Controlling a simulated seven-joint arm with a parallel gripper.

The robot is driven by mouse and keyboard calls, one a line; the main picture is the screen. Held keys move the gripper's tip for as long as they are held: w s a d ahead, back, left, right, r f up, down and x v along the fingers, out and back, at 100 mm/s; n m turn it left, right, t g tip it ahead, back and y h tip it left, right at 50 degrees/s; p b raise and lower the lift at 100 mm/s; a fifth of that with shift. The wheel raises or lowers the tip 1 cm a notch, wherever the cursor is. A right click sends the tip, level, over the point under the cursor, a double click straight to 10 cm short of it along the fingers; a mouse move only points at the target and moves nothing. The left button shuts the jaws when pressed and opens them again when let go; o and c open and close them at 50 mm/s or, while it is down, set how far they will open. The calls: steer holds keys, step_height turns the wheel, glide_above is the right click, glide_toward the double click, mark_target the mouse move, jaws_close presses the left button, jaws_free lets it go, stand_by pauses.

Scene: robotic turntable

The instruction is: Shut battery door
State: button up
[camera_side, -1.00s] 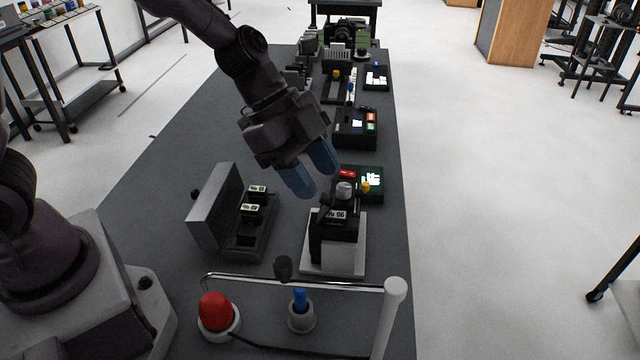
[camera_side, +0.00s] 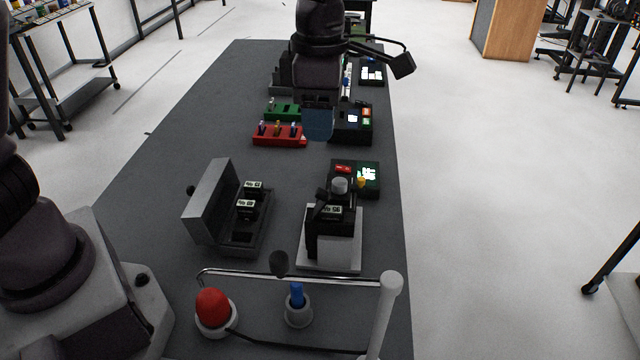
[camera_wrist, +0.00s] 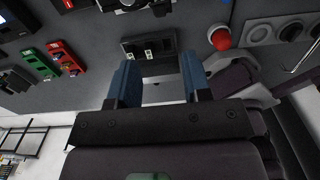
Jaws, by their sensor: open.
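A grey box (camera_side: 262,236) stands on the table with its hinged lid (camera_side: 216,206) raised and tilted to the left. Black blocks with white labels (camera_side: 247,204) sit inside it. The box also shows in the wrist view (camera_wrist: 136,45). To its right, a black holder (camera_side: 318,240) with a labelled block on top (camera_side: 330,211) stands on a white base. I cannot tell for certain which part is the battery door. My gripper (camera_side: 318,124) is above the table, farther back than both. In the wrist view its blue fingers (camera_wrist: 159,64) are apart, with nothing between them.
A red button (camera_side: 212,307), a blue switch (camera_side: 297,297) and a pole with a bent rod (camera_side: 388,310) stand in front. A unit with a lit screen (camera_side: 368,176) is behind the black holder. Red (camera_side: 280,138) and green (camera_side: 284,112) racks stand farther back.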

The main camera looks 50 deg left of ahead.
mark_target(321, 190)
step_height(321, 190, down, 13)
steer(key=shift+r, duration=0.2)
stand_by(0.3)
steer(key=c, duration=0.7)
